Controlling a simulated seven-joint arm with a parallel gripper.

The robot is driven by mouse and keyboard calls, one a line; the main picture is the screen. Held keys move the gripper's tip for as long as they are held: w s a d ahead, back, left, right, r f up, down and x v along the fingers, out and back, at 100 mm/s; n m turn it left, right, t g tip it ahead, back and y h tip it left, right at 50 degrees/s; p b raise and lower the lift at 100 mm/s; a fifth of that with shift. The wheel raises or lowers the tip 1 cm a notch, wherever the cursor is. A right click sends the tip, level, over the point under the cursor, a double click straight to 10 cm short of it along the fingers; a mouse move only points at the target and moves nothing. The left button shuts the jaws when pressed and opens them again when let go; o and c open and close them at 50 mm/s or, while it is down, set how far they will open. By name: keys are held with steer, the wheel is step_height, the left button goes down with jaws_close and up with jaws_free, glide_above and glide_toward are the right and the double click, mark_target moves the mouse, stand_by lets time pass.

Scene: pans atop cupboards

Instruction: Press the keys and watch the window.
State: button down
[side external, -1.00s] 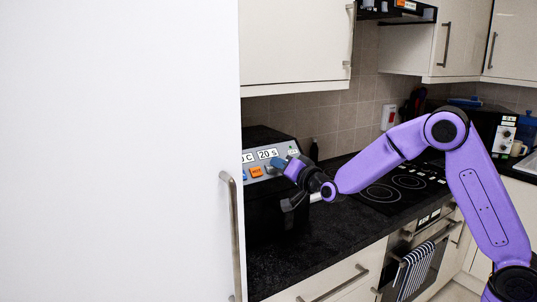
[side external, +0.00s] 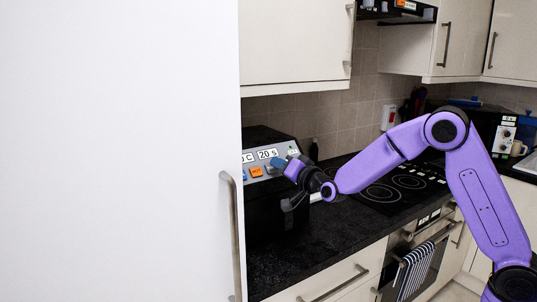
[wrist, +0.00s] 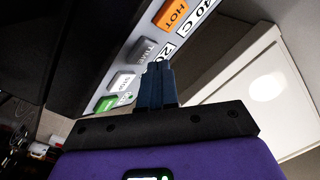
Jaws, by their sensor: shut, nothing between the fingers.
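A black appliance (side external: 275,215) with a grey sloped key panel stands on the counter. In the wrist view the panel has an orange HOT key (wrist: 171,14), a dark grey TIME key (wrist: 143,50), a light grey key (wrist: 122,82) and a green key (wrist: 104,103). One window (wrist: 195,24) appears to read 40 C, partly cut off in the side view. The other window (side external: 267,154) reads 20 s. My gripper (side external: 278,163) is shut and empty, its blue fingertips at the panel, right of the orange key. I cannot tell whether they touch a key.
A tall white door (side external: 120,150) fills the left and hides part of the appliance. A wall cupboard (side external: 293,45) hangs above. The black hob (side external: 395,190) lies to the right, with an oven and striped towel (side external: 413,270) below. The counter front (side external: 300,260) is clear.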

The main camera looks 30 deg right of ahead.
steer(key=shift+w+f, duration=0.15)
stand_by(0.4)
steer(key=shift+w+f, duration=0.2)
stand_by(0.6)
steer(key=shift+s+r, duration=0.35)
stand_by(0.4)
steer(key=s+r, duration=0.4)
steer(key=shift+s, duration=0.15)
stand_by(0.4)
steer(key=shift+r, duration=0.1)
stand_by(0.5)
